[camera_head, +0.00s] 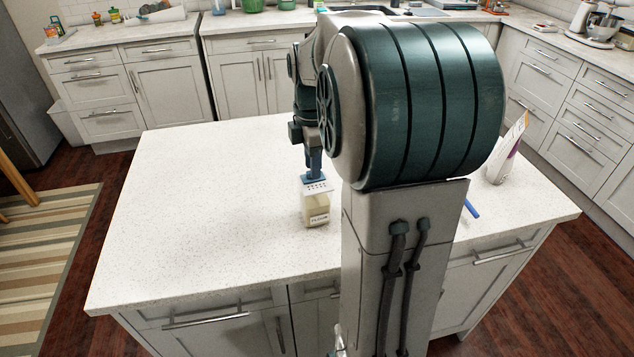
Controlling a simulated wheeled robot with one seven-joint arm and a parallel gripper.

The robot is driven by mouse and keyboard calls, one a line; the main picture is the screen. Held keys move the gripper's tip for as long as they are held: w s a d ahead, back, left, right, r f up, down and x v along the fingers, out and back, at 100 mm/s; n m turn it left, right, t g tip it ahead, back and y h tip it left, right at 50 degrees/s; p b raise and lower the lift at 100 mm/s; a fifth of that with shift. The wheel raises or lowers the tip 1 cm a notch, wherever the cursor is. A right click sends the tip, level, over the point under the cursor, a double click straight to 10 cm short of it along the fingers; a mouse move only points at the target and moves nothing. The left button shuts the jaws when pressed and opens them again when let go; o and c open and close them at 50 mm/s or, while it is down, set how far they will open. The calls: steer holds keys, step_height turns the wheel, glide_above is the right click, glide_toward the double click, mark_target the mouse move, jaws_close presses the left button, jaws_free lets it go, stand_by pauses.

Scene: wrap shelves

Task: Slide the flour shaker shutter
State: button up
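The flour shaker (317,210) stands upright on the white island top, near the middle of the view. It is a cream container with a flour label and a pale top with small dark holes. My gripper (315,178) points down right above the shaker's top, and its blue fingertips are at or very near the shutter area (318,187). Whether they touch it, and whether the fingers are open or shut, is too small to tell. My large arm link hides part of the island to the right of the shaker.
The island top (200,190) is clear to the left of the shaker. A blue stick-like thing (471,208) and a white bag (508,152) lie and stand to the right of my arm. Counters with a mixer (603,24) run along the back.

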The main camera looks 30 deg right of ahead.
steer(key=shift+r+p, duration=2.5)
steer(key=shift+r, duration=0.75)
steer(key=s+a+f+m+t, duration=0.3)
steer(key=s+a+m, duration=0.9)
steer(key=s+m, duration=0.3)
steer(key=shift+s+a+f+m, duration=0.2)
steer(key=shift+s+a+m, duration=0.2)
steer(key=shift+s, duration=0.1)
